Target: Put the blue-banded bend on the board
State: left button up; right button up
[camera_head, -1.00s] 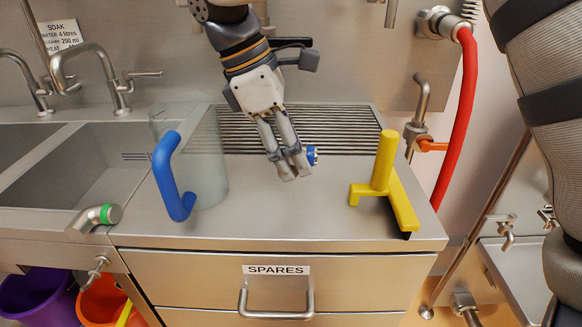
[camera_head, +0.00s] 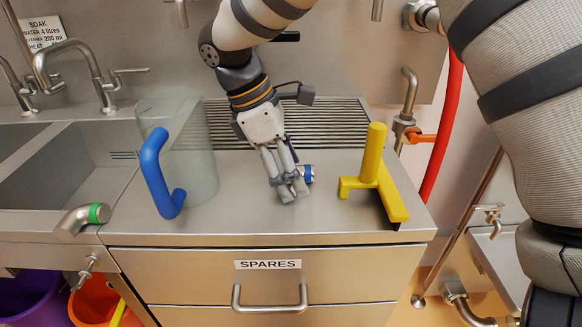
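My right gripper (camera_head: 286,190) reaches down over the steel counter, between the clear jug and the yellow tool. Its fingers are closed around the blue-banded bend (camera_head: 308,174). Only the bend's blue-ringed end shows, to the right of the fingers; the rest is hidden behind them. Whether the bend touches the counter is not clear. The ribbed draining board (camera_head: 330,125) lies behind the gripper, at the back of the counter, and its visible part is bare. My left gripper is out of view.
The clear jug with a blue handle (camera_head: 160,180) stands left of the gripper. A yellow tool (camera_head: 372,165) stands to the right. A green-banded bend (camera_head: 80,220) lies at the sink's front edge. The SPARES drawer (camera_head: 268,285) is shut. The counter's front strip is clear.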

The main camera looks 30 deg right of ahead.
jog(key=shift+r, duration=0.1)
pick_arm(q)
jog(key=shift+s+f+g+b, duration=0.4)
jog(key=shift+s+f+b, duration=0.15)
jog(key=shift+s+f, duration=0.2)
pick_arm(e)
jog(key=v, duration=1.2)
